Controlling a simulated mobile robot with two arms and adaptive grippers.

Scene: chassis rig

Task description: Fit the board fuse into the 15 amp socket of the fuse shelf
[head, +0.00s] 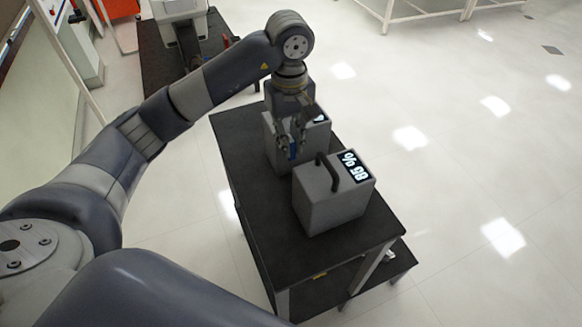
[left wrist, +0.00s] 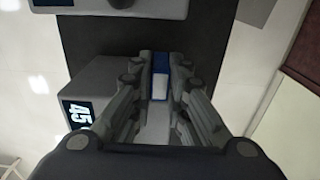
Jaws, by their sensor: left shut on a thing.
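No fuse shelf or 15 amp marking can be made out. My right gripper is not in view.
The black table (head: 262,226) bears a front grey box (head: 325,206) with a dark handle and a lit "85 %" display. The rear grey box (left wrist: 100,82) has a display reading 45. Another dark table (head: 160,72) with a pale machine stands behind. Front-left tabletop is clear.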

